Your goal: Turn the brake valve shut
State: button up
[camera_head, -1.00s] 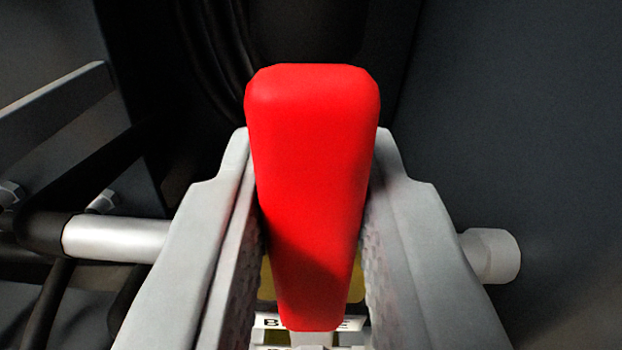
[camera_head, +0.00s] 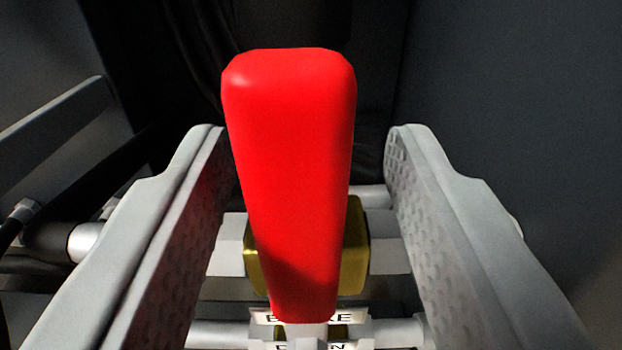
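The red handle (camera_head: 295,180) of the brake valve stands in the middle of the view, its wide end toward the top. Its narrow end meets a pale stem. A brass valve body (camera_head: 357,245) shows behind it. A white label (camera_head: 345,316) below is partly hidden by the handle; only some letters are legible. My gripper (camera_head: 305,150) is open, with one grey finger on each side of the handle. A clear gap shows on the right; the left finger is closer, and I cannot tell if it touches.
Pale pipes (camera_head: 395,256) run sideways behind the fingers. A grey bar (camera_head: 50,120) and a black hose with fittings are at the left. A dark flat panel (camera_head: 520,110) fills the right side.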

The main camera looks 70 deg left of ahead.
jog(key=v, duration=1.7)
jog(key=shift+d, duration=0.2)
